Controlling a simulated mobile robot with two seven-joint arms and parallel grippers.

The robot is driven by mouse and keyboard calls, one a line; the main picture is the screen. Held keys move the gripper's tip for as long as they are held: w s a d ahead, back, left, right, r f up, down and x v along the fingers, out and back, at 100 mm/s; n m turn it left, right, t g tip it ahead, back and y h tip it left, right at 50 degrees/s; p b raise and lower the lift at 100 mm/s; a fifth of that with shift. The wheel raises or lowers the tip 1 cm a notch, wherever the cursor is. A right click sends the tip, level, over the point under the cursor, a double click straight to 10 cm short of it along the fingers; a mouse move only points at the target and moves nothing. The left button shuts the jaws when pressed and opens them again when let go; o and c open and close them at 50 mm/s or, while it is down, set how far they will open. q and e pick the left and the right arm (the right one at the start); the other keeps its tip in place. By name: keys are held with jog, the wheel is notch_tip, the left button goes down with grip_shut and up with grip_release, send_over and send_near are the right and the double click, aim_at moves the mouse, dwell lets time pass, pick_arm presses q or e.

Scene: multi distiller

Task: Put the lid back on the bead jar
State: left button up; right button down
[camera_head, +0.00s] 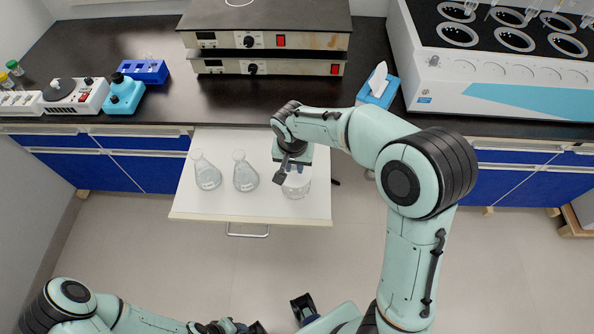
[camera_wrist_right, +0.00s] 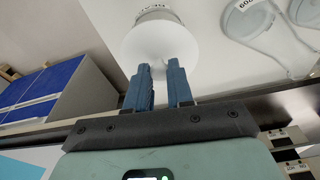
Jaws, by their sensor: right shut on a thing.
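My right gripper (camera_head: 296,168) points down over a clear, round glass vessel (camera_head: 297,188), which looks like the bead jar. The vessel stands at the right of a white pull-out shelf. In the right wrist view, the two blue fingers (camera_wrist_right: 160,70) are shut on a pale, round, lid-like piece (camera_wrist_right: 160,42). A glass body with dark print (camera_wrist_right: 155,12) shows beyond this piece. Whether the lid rests on the jar cannot be told, and beads cannot be made out. My left arm shows at the bottom left; its jaws are not clear.
Two conical flasks (camera_head: 205,172) (camera_head: 244,172) stand left of the jar on the white shelf (camera_head: 215,208). Stacked hot plates (camera_head: 265,65), a blue tissue box (camera_head: 377,88) and a large water bath (camera_head: 490,85) stand on the black bench behind. The shelf's front edge is clear.

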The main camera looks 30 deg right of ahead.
aim_at(295, 175)
jog(key=shift+w+d+m, duration=0.15)
jog(key=shift+d+m, duration=0.1)
jog(key=shift+m, duration=0.15)
jog(key=shift+w, duration=0.15)
notch_tip(295, 175, down, 5)
jog(key=b, duration=0.3)
jog(key=shift+r+b, duration=0.2)
jog(key=shift+b, duration=0.1)
jog(key=shift+f+b, duration=0.45)
jog(key=shift+f, duration=0.25)
jog(key=shift+f, duration=0.15)
dwell(0.5)
dwell(0.7)
jog(key=shift+c, duration=2.2)
grip_release()
